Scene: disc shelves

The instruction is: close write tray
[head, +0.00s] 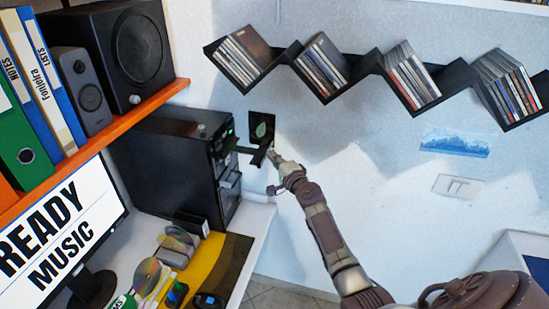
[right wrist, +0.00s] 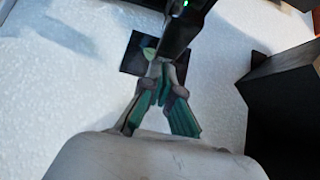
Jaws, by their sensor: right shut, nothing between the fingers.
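A black disc tower (head: 180,165) stands on the white desk. A dark tray (head: 258,153) sticks out to the right from its upper front, near a small green light. My right gripper (head: 273,157) is shut and empty, with its fingertips at the tray's outer end. In the right wrist view, my fingertips (right wrist: 166,66) are close together just below the end of the dark tray (right wrist: 182,28). I cannot tell whether they touch it. No label on the tray is readable. My left gripper is not in view.
A black square with a green leaf (head: 262,128) is on the wall behind the tray. A zigzag black shelf (head: 365,62) with discs hangs above. Loose discs (head: 147,275) lie on the desk before the tower. A monitor (head: 55,235) and orange shelf (head: 95,135) are at left.

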